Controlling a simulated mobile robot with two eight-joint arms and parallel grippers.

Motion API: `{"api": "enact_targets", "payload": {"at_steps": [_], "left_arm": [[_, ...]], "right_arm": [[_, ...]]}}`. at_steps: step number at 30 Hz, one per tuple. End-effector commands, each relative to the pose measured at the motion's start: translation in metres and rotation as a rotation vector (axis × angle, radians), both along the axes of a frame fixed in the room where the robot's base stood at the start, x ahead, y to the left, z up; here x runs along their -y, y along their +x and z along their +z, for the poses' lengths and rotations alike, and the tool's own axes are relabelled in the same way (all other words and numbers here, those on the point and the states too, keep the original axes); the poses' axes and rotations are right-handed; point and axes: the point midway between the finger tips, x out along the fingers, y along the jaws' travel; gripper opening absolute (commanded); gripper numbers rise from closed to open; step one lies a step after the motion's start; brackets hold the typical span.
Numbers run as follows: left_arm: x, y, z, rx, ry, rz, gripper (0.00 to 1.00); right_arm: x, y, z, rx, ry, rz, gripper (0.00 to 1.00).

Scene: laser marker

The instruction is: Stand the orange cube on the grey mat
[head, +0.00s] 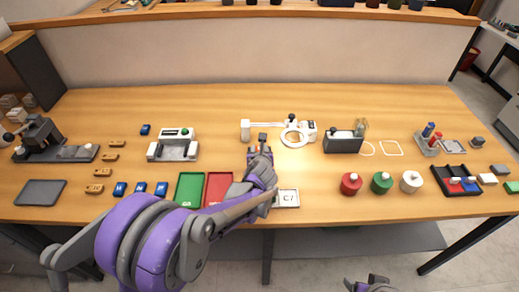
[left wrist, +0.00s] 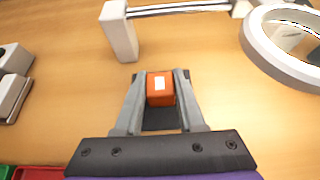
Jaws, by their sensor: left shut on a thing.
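The orange cube (left wrist: 160,88), with a small white label, sits between the two fingers of my left gripper (left wrist: 160,98) in the left wrist view. The fingers are shut on its sides. In the head view my left gripper (head: 261,152) is over the middle of the table, and it hides the cube. A flat dark grey mat (head: 41,192) lies at the table's left front, well away from the gripper. A dark patch also shows between the fingers below the cube; I cannot tell what it is. My right gripper (head: 370,284) is only partly seen at the bottom edge.
A white stand with a ring magnifier (head: 294,135) is just beyond the left gripper. Green (head: 189,187) and red (head: 218,186) trays lie beside my left arm. Brown tags, blue blocks (head: 140,188) and a white device (head: 173,147) are farther left.

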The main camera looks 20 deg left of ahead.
Motion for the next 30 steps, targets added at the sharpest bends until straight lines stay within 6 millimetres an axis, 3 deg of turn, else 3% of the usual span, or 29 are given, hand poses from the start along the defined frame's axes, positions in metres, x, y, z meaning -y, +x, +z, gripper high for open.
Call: {"api": "enact_targets", "payload": {"at_steps": [7, 8, 12, 24, 30], "left_arm": [[0.000, 0.000, -0.004, -0.001, 0.000, 0.000, 0.00], [0.000, 0.000, -0.004, 0.000, 0.000, 0.000, 0.42], [0.000, 0.000, -0.003, 0.000, 0.000, 0.000, 0.68], [0.001, -0.001, 0.003, 0.000, 0.000, 0.000, 0.69], [0.009, -0.030, 0.018, 0.000, 0.000, -0.001, 0.69]], "right_arm": [[0.000, -0.001, -0.005, -0.002, 0.000, 0.000, 0.69], [0.000, -0.001, -0.004, -0.002, 0.000, 0.000, 0.69], [0.000, -0.001, -0.003, -0.001, 0.000, 0.000, 0.69], [0.000, 0.000, 0.002, 0.001, 0.000, 0.000, 0.69], [0.000, 0.000, 0.000, 0.000, 0.000, 0.000, 0.69]]}}
